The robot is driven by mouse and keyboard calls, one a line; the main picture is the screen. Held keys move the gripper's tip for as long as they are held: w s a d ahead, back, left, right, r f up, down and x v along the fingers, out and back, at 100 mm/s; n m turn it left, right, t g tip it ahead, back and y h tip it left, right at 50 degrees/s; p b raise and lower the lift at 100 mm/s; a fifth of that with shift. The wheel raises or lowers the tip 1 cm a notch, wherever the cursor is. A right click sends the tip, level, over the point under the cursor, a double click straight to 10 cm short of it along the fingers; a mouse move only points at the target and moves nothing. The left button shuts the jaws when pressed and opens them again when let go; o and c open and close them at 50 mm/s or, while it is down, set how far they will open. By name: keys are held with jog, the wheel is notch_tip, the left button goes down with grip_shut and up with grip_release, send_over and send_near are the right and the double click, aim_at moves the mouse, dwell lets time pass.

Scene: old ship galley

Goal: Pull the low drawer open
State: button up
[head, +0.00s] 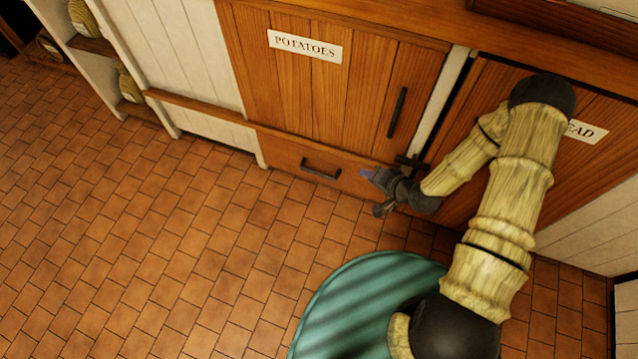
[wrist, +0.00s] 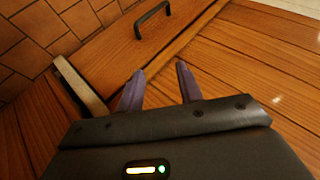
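The low drawer (head: 285,153) is a wooden front under the potatoes cupboard, just above the floor, and looks shut. Its dark bar handle (head: 321,170) is in the middle of the front. In the wrist view the drawer front (wrist: 112,52) crosses the upper left, with the handle (wrist: 152,19) at the top. My gripper (head: 367,174) is close to the right end of the drawer, to the right of the handle and apart from it. In the wrist view my gripper (wrist: 158,80) shows two spread fingers with nothing between them.
The potatoes cupboard door (head: 340,90) with a dark vertical handle (head: 397,112) is above the drawer. A second door (head: 480,120) stands to the right, partly behind my arm. Open shelves (head: 92,45) are at the left. The tiled floor (head: 190,230) before the drawer is clear.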

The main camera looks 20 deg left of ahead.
jog(key=s+a+f+m+t+y+b, duration=0.1)
jog(key=s+a+f+m+t+b, duration=0.1)
jog(key=f+b, duration=0.5)
jog(key=s+a+f+m+t+y+b, duration=0.1)
jog(key=s+a+f+m+t+b, duration=0.1)
jog(key=a+f+m+t+b, duration=0.2)
notch_tip(320, 180, down, 8)
jog(key=a+m+b, duration=0.1)
jog(key=m+b, duration=0.2)
jog(key=shift+f+t+y, duration=0.25)
jog(key=shift+t+y, duration=0.05)
jog(key=shift+y, duration=0.1)
jog(key=shift+w+a, duration=0.1)
jog(key=b, duration=0.8)
send_near(319, 173)
jog(key=x, duration=1)
jog(key=shift+f, duration=0.4)
grip_shut()
